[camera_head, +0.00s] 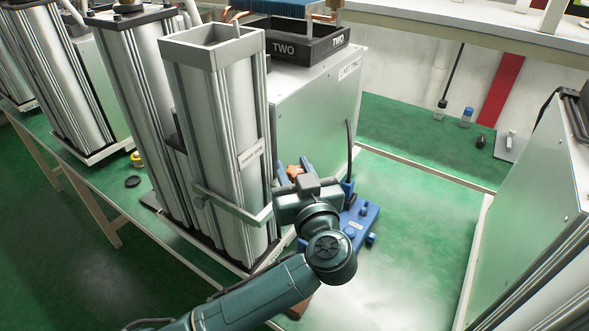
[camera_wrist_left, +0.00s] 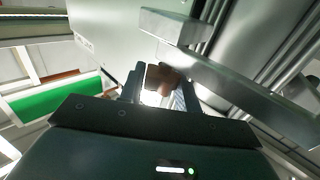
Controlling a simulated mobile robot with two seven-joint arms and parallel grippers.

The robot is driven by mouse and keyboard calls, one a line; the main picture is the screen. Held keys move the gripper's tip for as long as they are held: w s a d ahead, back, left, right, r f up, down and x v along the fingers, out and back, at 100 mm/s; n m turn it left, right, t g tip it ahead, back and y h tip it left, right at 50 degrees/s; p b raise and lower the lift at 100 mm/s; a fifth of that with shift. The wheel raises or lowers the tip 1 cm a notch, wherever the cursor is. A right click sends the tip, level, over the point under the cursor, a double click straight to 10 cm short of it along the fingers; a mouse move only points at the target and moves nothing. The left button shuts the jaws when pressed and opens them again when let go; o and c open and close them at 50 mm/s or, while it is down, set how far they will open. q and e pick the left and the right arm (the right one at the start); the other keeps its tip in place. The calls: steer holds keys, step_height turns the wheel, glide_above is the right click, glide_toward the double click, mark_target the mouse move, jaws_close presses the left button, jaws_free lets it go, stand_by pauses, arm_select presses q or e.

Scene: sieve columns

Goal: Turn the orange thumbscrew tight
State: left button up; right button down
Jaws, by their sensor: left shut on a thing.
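The orange thumbscrew (camera_head: 293,171) shows beside the silver column, at the lower edge of the green-sided machine. It also shows as a brown-orange knob (camera_wrist_left: 160,78) in the left wrist view. My left gripper (camera_wrist_left: 158,88) is shut on it, one finger on each side. In the head view, my left gripper (camera_head: 293,178) points away from the camera, and its body hides the lower part of the thumbscrew and what it is screwed into. My right gripper is not in view.
The tall silver column (camera_head: 222,130) with a projecting bracket (camera_head: 232,208) stands close left of my left wrist. A blue clamp-like device (camera_head: 360,222) lies to the right. The green-sided machine (camera_head: 318,112) stands behind. The green bench (camera_head: 415,240) is clear further right.

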arm_select(q)
steer(key=shift+a+m+h, duration=0.1)
steer(key=shift+m+h, duration=1.15)
steer(key=shift+h, duration=0.7)
steer(key=shift+m+h, duration=1.25)
steer(key=shift+h, duration=0.7)
steer(key=shift+r+h, duration=0.1)
steer(key=shift+h, duration=0.2)
steer(key=o, duration=1)
steer(key=s, duration=0.4)
steer(key=s+a, duration=0.1)
steer(key=s, duration=0.3)
steer(key=s+a, duration=0.1)
steer(key=s, duration=0.4)
steer(key=shift+a, duration=0.15)
